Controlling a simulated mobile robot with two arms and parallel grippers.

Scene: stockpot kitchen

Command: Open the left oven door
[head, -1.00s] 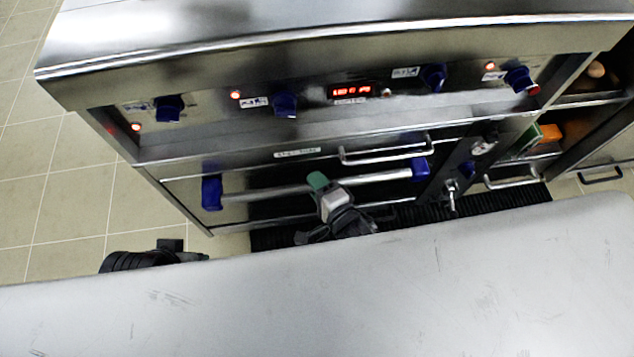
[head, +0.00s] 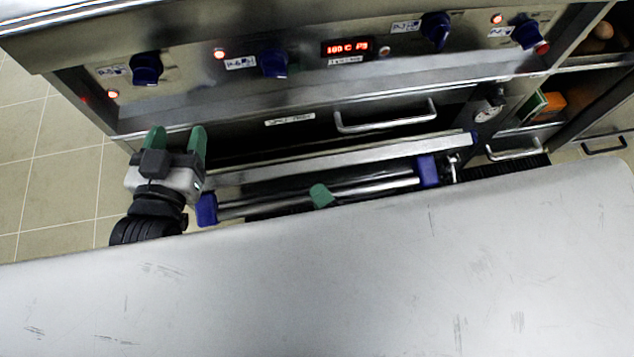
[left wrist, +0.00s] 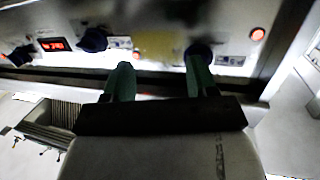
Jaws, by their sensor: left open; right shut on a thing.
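The left oven door (head: 330,157) is tilted partly open. Its silver top edge stands out from the oven front, with a dark gap behind it. Its bar handle (head: 375,187) has blue end brackets. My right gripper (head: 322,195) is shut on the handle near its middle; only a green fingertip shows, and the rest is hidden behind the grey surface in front. My left gripper (head: 178,138) is open and empty at the door's upper left corner, below the control panel. In the left wrist view its two green fingers (left wrist: 158,80) are apart, with nothing between them.
The control panel above has blue knobs (head: 275,63) and a red display (head: 347,47). Open shelves (head: 590,70) are at the right. The grey surface (head: 330,270) blocks the lower view. Tiled floor is free at left.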

